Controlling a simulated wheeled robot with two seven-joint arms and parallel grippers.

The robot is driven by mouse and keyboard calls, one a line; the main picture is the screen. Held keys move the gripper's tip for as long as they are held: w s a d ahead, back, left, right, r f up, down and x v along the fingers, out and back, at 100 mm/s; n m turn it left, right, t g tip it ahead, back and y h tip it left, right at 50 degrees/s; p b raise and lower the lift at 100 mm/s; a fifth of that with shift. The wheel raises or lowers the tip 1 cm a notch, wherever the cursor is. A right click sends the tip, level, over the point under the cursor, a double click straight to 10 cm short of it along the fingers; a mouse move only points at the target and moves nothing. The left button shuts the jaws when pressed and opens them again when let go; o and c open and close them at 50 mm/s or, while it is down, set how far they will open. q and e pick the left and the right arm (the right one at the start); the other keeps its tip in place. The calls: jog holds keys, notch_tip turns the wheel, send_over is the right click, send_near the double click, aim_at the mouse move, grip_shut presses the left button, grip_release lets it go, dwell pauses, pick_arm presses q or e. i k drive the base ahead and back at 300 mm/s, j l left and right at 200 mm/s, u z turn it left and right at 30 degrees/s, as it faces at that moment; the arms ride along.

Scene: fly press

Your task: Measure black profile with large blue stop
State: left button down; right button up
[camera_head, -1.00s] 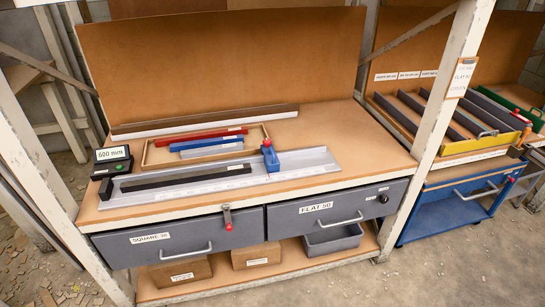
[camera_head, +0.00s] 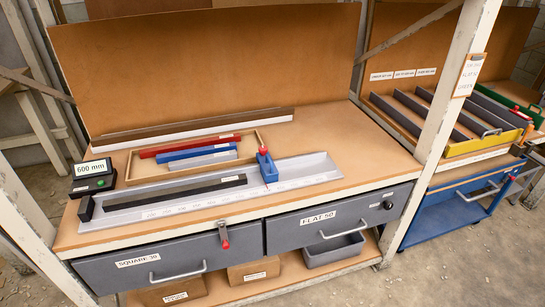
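A long black profile (camera_head: 175,192) lies on the grey measuring rail (camera_head: 305,169), along its scale marks. Its left end is near a black end block (camera_head: 86,208); I cannot tell whether they touch. The large blue stop (camera_head: 267,167), with a red knob on top, sits on the rail to the right of the profile's right end, with a gap between them. A black display unit (camera_head: 93,177) at the rail's left reads 600 mm. Neither of my grippers is in view.
Behind the rail, a wooden tray (camera_head: 256,133) holds red, blue and grey bars. Brown and white strips lie by the back board. Drawers labelled SQUARE 30 (camera_head: 137,271) and FLAT 50 (camera_head: 340,216) are shut. An upright post (camera_head: 442,120) separates a right-hand rack. The bench's right part is clear.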

aim_at(269, 171)
jog(key=i+j+z, duration=0.2)
jog(key=i+j, duration=0.15)
jog(key=i+j+z, duration=0.2)
jog(key=i+j, duration=0.15)
jog(key=i+j+z, duration=0.2)
jog(key=j, duration=0.4)
jog(key=i, duration=0.05)
